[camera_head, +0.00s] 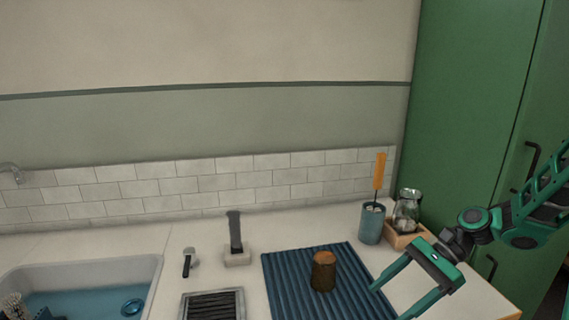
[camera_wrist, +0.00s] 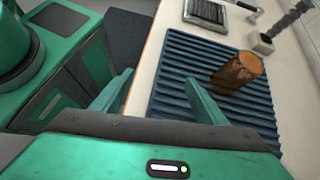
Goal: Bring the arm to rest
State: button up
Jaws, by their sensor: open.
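My gripper (camera_head: 389,302) is green with two long fingers and hangs at the right front of the counter. It is open and nothing is between its fingers. In the wrist view its fingers (camera_wrist: 160,98) stand apart over the counter's edge and the blue ribbed mat (camera_wrist: 177,80). A brown wooden block (camera_head: 324,271) stands on the blue mat (camera_head: 283,284), to the left of my gripper and apart from it in the head view. The block (camera_wrist: 239,72) also shows beyond the right finger in the wrist view.
A blue cup (camera_head: 371,224) with an orange-handled tool (camera_head: 379,170) and a glass jar (camera_head: 407,208) in a wooden tray stand behind my gripper. A sink (camera_head: 90,266) is at the left. A tall green cabinet (camera_head: 463,100) stands at the right.

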jog(key=s+d+r+n+t+h, duration=0.1)
jog(key=s+d+r+n+h, duration=0.2)
jog(key=s+d, duration=0.5)
jog(key=s+d+r+n+t+h, duration=0.1)
jog(key=s+d+r+n+h, duration=0.3)
jog(key=s, duration=0.7)
jog(key=d+h, duration=0.2)
jog(key=d, duration=0.2)
jog(key=shift+s+r+n+t+h, duration=0.3)
jog(key=shift+s+n+h, duration=0.1)
jog(key=shift+w+f, duration=0.25)
jog(key=shift+w, duration=0.35)
